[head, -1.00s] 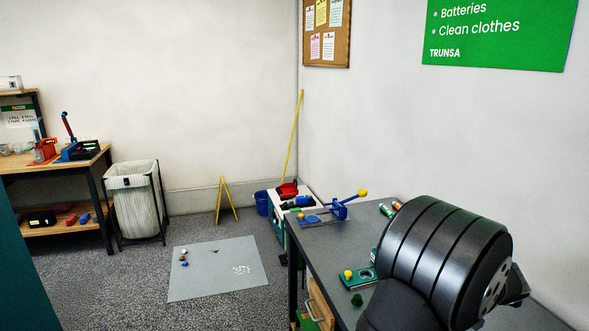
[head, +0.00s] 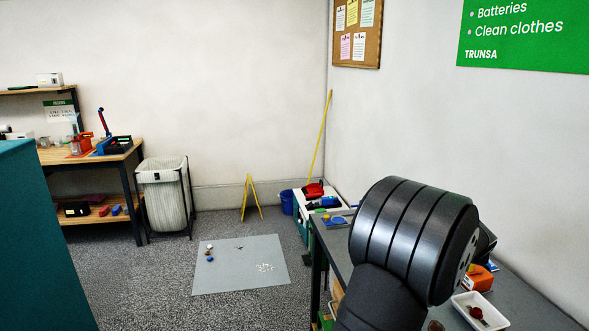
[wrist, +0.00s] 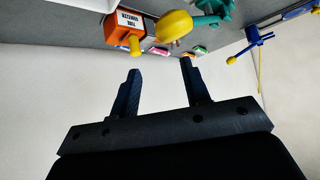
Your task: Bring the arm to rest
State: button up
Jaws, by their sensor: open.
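My gripper (wrist: 160,65) is open and empty in the wrist view, its two dark fingers well apart with pale wall between and below them. My black arm (head: 415,240) stands over the grey table (head: 540,300) in the head view and hides much of its surface. The gripper itself is hidden behind the arm there. In the wrist view, which looks upside down, the tabletop lies along the top, beyond the fingertips. Nothing touches the fingers.
An orange box (head: 480,278) and a white tray (head: 480,312) with small items sit close by the arm. The wrist view shows the orange box (wrist: 126,27), a yellow object (wrist: 174,25) and a blue tool (wrist: 258,38). A grey mat (head: 240,265) and a bin (head: 165,195) are on the floor.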

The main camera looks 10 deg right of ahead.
jog(key=w+a+f+n, duration=0.1)
jog(key=w+a+f, duration=0.2)
jog(key=w, duration=0.4)
jog(key=w+a+f+n+y, duration=0.1)
jog(key=w+a+f, duration=0.3)
jog(key=w, duration=0.3)
jog(key=shift+a+f+t, duration=0.3)
jog(key=shift+a+t, duration=0.1)
jog(key=shift+a, duration=0.3)
jog(key=shift+s, duration=0.1)
jog(key=s+d+r, duration=0.2)
jog(key=s+d, duration=0.1)
jog(key=s, duration=0.2)
jog(key=s+d+r+m, duration=0.1)
jog(key=s+d+r, duration=0.1)
jog(key=s, duration=0.3)
jog(key=s+d+r+m+g+h, duration=0.1)
jog(key=s+d+r, duration=0.2)
jog(key=s+d, duration=0.1)
jog(key=shift+s+d, duration=0.3)
jog(key=shift+s, duration=0.5)
